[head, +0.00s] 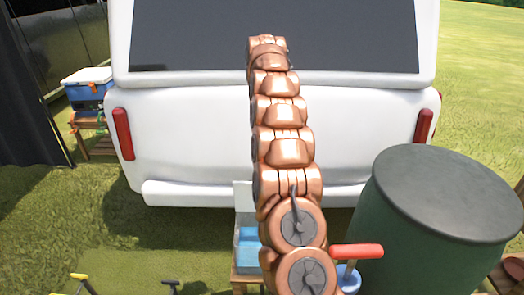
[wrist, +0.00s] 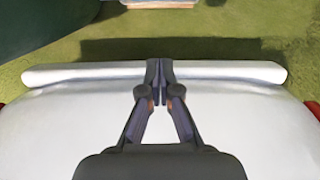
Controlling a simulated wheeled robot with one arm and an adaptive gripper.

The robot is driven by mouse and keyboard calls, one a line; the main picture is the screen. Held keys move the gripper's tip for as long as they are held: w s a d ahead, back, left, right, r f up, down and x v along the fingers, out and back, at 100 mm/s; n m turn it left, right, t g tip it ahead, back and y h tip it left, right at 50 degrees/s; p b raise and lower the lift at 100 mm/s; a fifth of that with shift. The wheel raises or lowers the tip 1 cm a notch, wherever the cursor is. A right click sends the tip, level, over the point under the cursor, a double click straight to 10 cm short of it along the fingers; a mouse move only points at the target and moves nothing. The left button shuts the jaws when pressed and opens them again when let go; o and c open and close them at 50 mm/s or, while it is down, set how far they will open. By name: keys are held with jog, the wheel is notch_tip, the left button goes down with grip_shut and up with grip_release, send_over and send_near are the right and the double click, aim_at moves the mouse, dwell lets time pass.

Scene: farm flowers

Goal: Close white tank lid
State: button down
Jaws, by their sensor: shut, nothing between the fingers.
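A small white and blue tank (head: 246,236) stands low on a wooden stand in front of the van, partly hidden by my arm in the head view. A pale upright panel (head: 242,196) rises at its back and looks like its raised lid. At the top edge of the wrist view a pale, wood-edged thing (wrist: 158,5) shows, cut off; it may be the tank and stand. My gripper (wrist: 159,72) is shut and empty, its fingertips overlapping the van's white bumper in the wrist view. I cannot make the gripper out in the head view.
A white van (head: 190,125) with a bumper (wrist: 225,72) fills the background. A large dark green barrel (head: 430,235) stands at right, near a red handle (head: 357,251). A blue cooler (head: 88,92) sits on a wooden table at left.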

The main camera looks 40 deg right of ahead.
jog(key=s+a+f+b, duration=0.1)
jog(key=s+a+f, duration=0.2)
jog(key=f, duration=0.6)
jog(key=shift+s+f, duration=0.2)
jog(key=shift+s, duration=0.45)
jog(key=shift+s+b, duration=0.15)
jog(key=shift+b, duration=0.2)
dwell(0.4)
